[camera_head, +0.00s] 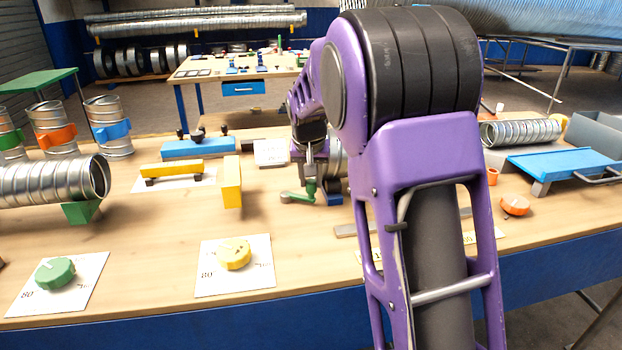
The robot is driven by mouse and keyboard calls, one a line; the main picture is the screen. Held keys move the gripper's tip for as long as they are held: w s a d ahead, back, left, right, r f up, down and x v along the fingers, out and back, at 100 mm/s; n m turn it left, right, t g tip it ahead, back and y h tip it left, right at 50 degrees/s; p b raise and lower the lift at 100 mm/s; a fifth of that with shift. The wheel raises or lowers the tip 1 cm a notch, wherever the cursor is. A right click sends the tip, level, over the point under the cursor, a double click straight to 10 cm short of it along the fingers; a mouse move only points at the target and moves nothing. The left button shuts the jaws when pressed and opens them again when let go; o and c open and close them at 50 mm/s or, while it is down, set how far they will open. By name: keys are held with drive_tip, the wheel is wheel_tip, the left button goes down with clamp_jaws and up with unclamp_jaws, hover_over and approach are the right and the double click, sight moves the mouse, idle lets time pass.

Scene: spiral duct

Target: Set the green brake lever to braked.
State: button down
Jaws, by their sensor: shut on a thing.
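The green brake lever (297,197) shows near the middle of the workbench, low beside a blue base. Its arm points left, ending in a rounded knob, and a short green upright stands at its right end. My gripper (311,172) points down at the green upright and is shut on the lever. The finger contact is small in the picture. My own purple arm hides much of what lies behind and right of the lever, so I cannot read any braked mark.
A yellow block (231,182) stands left of the lever. A yellow knob (234,254) and a green knob (56,272) sit on white cards in front. A ribbed duct (50,182) lies at left; a blue tray (562,163) stands at right. Bare wood lies left of the lever.

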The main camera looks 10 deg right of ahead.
drive_tip(key=shift+s+a, duration=0.1)
drive_tip(key=a+m, duration=0.1)
drive_tip(key=m, duration=0.1)
drive_tip(key=s+m+h+p, duration=0.1)
drive_tip(key=s+a+m+h, duration=0.1)
drive_tip(key=m, duration=0.1)
drive_tip(key=shift+a+r+m+g, duration=0.1)
drive_tip(key=shift+a+m+g, duration=0.2)
drive_tip(key=shift+g, duration=0.1)
drive_tip(key=m, duration=0.1)
drive_tip(key=a+m+g+p, duration=0.1)
drive_tip(key=a+m+h+p, duration=0.1)
drive_tip(key=m, duration=0.1)
drive_tip(key=shift+s+a, duration=0.15)
drive_tip(key=shift+s, duration=0.15)
drive_tip(key=shift+a+m+g+p, duration=0.6)
drive_tip(key=shift+a+m+p, duration=0.1)
drive_tip(key=shift+m, duration=0.5)
drive_tip(key=c, duration=0.6)
unclamp_jaws()
drive_tip(key=p+v, duration=0.2)
drive_tip(key=v, duration=1.5)
drive_tip(key=shift+a+r, duration=0.1)
drive_tip(key=shift+a, duration=0.1)
